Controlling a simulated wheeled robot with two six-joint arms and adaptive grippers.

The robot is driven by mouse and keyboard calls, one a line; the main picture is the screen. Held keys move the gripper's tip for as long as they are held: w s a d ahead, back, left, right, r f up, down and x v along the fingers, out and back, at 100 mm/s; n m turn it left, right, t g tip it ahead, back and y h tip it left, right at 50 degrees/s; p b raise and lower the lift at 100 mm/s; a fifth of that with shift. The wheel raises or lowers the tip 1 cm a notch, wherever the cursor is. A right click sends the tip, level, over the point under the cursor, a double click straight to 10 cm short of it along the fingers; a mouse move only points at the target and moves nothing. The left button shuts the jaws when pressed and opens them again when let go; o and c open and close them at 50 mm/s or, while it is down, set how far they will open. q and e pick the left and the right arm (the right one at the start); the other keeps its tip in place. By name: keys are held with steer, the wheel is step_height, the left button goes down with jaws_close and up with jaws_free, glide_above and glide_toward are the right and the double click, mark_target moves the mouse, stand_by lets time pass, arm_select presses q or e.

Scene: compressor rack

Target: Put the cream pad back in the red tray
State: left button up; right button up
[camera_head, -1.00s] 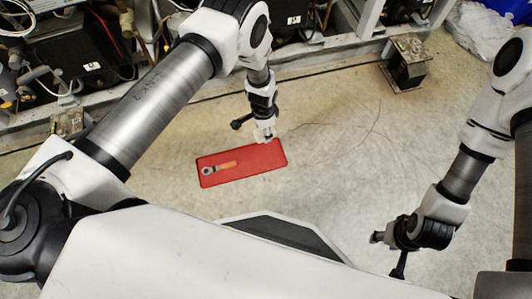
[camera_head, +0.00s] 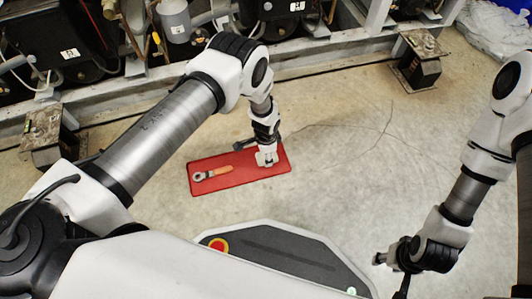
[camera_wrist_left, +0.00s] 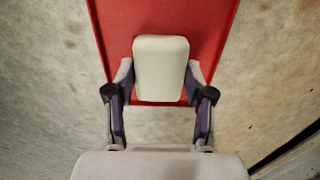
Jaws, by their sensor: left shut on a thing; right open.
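The cream pad (camera_wrist_left: 160,68) is a pale block with rounded corners, held between the fingers of my left gripper (camera_wrist_left: 160,92) in the left wrist view. The red tray (camera_wrist_left: 108,18) lies behind the pad in that view. In the head view the red tray (camera_head: 238,181) lies on the floor, and my left gripper (camera_head: 266,160) is over its right part. I cannot tell whether the pad touches the tray's bottom. My right gripper (camera_head: 380,259) is open, low at the right, away from the tray.
A metal foot block (camera_head: 418,62) stands at the upper right and another (camera_head: 42,135) at the left. The compressor rack runs along the back. The floor right of the tray is clear.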

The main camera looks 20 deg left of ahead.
arm_select(q)
steer(key=shift+f, duration=0.4)
arm_select(e)
steer(key=shift+f, duration=0.3)
arm_select(q)
steer(key=o, duration=1.3)
steer(key=shift+c, duration=0.2)
steer(key=shift+c, duration=0.7)
steer(key=shift+r, duration=0.15)
step_height(320, 180, up, 7)
steer(key=p, duration=0.6)
steer(key=shift+r+p, duration=0.1)
steer(key=shift+p, duration=0.25)
steer(key=shift+f, duration=0.25)
arm_select(e)
step_height(320, 180, up, 6)
steer(key=shift+s, duration=0.15)
